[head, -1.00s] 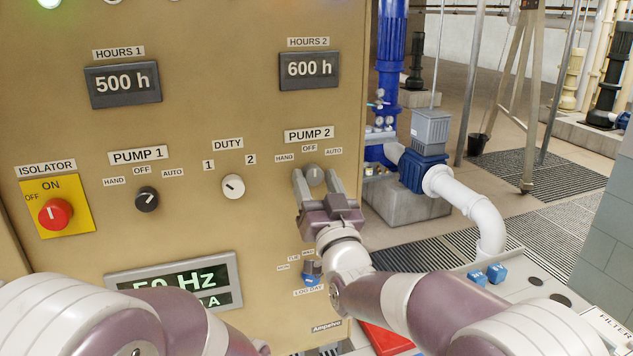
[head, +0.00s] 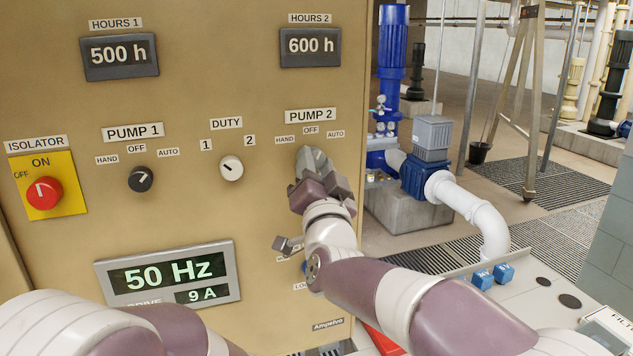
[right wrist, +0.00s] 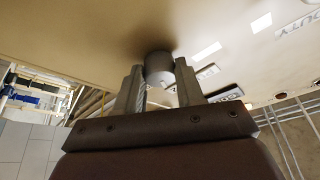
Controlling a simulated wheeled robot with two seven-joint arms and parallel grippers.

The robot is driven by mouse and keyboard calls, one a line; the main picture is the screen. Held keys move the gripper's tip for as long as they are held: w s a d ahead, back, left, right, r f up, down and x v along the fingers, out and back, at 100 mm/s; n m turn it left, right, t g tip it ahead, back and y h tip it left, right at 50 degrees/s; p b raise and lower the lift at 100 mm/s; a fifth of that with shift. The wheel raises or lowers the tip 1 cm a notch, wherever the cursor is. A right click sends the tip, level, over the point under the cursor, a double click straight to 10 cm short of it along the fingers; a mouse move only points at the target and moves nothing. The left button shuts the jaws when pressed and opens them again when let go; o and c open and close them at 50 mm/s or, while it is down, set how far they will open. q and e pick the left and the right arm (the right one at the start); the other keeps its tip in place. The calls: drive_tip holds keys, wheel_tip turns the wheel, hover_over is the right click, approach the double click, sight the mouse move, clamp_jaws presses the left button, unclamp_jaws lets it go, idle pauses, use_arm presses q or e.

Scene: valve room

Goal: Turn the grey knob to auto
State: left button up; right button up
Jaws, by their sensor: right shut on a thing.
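The grey knob (right wrist: 159,68) sits under the PUMP 2 label (head: 310,116) on the tan panel, below the HAND, OFF and AUTO marks. In the right wrist view it stands between my fingertips. My right gripper (head: 314,158) is shut on the knob, with the hand turned at a slant to the panel. In the head view the fingers hide the knob, so its pointer cannot be read. The AUTO mark (head: 336,134) shows just right of and above the fingers. My left arm shows at the bottom left, but its gripper is out of view.
To the left are the white DUTY knob (head: 231,168), the black PUMP 1 knob (head: 141,179) and the red isolator (head: 44,193). A 50 Hz display (head: 168,276) is below. Blue pump piping (head: 426,175) stands right of the panel.

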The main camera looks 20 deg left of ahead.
drive_tip(key=shift+s+a+r+m+h, duration=0.1)
drive_tip(key=shift+m+h, duration=0.45)
drive_tip(key=shift+m, duration=0.75)
drive_tip(key=shift+m+h, duration=0.55)
drive_tip(key=shift+m, duration=0.75)
drive_tip(key=o, duration=1)
drive_tip(key=shift+o, duration=0.2)
drive_tip(key=shift+s+b, duration=0.1)
drive_tip(key=shift+b, duration=0.2)
